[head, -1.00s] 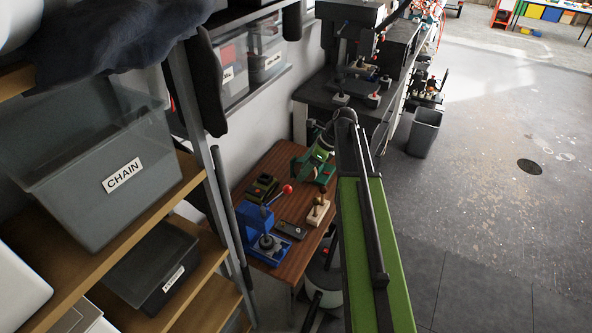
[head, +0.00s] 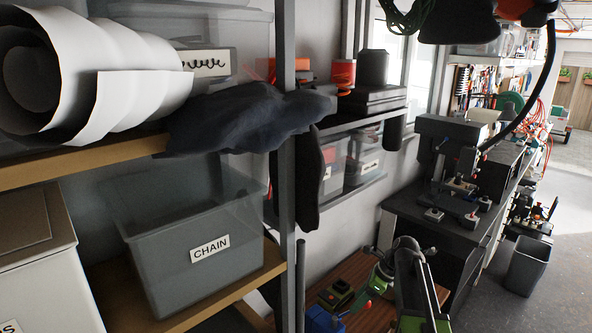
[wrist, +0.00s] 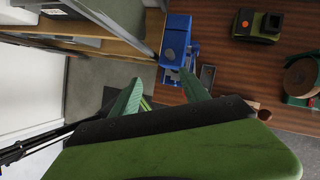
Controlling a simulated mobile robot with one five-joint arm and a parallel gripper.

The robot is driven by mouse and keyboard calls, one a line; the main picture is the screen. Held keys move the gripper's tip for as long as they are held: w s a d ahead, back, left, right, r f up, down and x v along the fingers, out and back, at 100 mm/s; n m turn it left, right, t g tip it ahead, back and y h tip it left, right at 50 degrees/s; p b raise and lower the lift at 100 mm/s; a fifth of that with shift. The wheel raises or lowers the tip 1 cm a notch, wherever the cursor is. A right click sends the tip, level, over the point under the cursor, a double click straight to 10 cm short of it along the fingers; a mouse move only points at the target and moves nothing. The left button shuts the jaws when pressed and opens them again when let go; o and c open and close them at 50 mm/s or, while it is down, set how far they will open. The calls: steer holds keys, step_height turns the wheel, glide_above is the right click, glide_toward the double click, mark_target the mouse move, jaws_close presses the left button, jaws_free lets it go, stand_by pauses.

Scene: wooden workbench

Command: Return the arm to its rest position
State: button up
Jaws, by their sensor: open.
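My arm (head: 415,285) reaches out over the wooden workbench (head: 358,262) at the lower right of the head view. My gripper (wrist: 161,74) shows in the wrist view as two green fingers spread apart, with nothing between them. A blue tool (wrist: 176,38) on the bench lies just beyond the fingertips in that picture. I cannot tell how far above the bench the fingers are. In the head view the gripper's fingers are not clearly visible.
On the bench are a dark green box with an orange button (wrist: 258,25) and a round brown piece on a green base (wrist: 302,77). Shelving with a grey CHAIN bin (head: 205,255) stands left. A black machine (head: 450,165) stands behind. Open floor (head: 490,305) shows right.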

steer(key=s+a+f+n+g+h+b, duration=0.1)
steer(key=s+a+f+n+h+b, duration=0.1)
steer(key=s+a+f+n+b, duration=0.75)
steer(key=s+d+f+n+h+p, duration=0.1)
steer(key=s+d+f+n+h, duration=0.2)
steer(key=n, duration=1.1)
steer(key=shift+s+d+f, duration=0.35)
steer(key=shift+s+f, duration=0.1)
steer(key=shift+s, duration=0.4)
